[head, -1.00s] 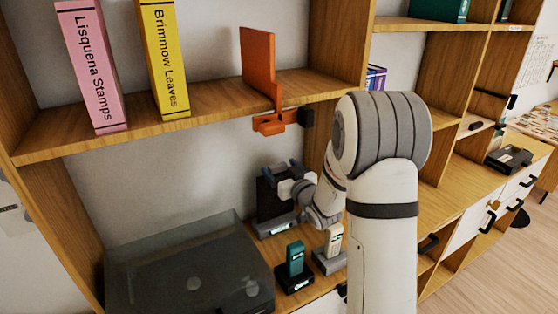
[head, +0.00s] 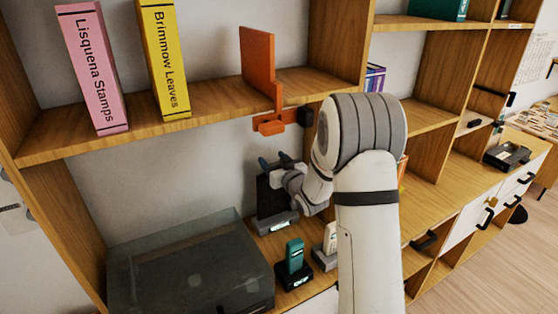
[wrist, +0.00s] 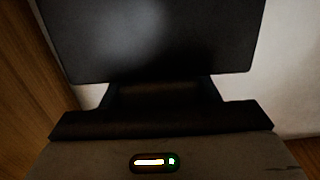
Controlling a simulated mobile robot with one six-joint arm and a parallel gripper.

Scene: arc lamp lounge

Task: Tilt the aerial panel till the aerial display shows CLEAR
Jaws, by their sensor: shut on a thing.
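The aerial panel (head: 268,198) is a dark flat plate on a grey base (head: 275,224), standing on the counter against the back wall. In the wrist view the panel (wrist: 150,40) fills the top, above a dark stand. The aerial display (wrist: 154,162) is a small pill-shaped window on the base front.
A smoky-lidded box (head: 190,265) stands left of the base. A green handset (head: 295,258) and a pale handset (head: 331,240) stand in front. An orange bracket (head: 270,122) hangs from the shelf above my gripper. The counter to the right is partly hidden by my arm.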

